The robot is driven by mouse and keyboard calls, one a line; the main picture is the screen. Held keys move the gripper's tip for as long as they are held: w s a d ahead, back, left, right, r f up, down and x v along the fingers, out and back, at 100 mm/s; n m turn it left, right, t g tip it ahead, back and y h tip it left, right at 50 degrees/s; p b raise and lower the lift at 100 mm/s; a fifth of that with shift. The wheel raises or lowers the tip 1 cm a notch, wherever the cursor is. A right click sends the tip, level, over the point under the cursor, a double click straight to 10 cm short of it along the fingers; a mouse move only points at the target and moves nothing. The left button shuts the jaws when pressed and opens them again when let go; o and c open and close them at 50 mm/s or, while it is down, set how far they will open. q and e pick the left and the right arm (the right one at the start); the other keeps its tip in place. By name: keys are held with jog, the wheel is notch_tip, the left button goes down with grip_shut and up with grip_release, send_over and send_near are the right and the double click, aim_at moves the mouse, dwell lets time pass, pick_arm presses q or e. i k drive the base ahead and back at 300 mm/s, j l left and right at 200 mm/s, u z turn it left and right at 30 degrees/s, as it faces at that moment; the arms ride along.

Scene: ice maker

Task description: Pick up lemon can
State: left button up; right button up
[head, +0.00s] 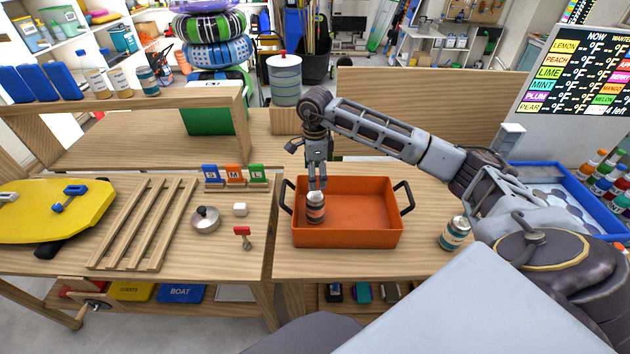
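A can with a dark reddish-brown label (315,208) stands upright inside the orange tray (375,238), near its left side. My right gripper (317,186) points down directly over this can, with its fingertips at the can's top. I cannot tell whether they grip it. A second can with a teal label (455,234) stands on the table right of the tray, beside my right arm. The labels are too small to read, so I cannot tell which is lemon. My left gripper is out of view.
The tray has black side handles. Wooden panels stand behind.

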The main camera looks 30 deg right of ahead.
aim_at(458, 228)
jog(key=z, duration=2.35)
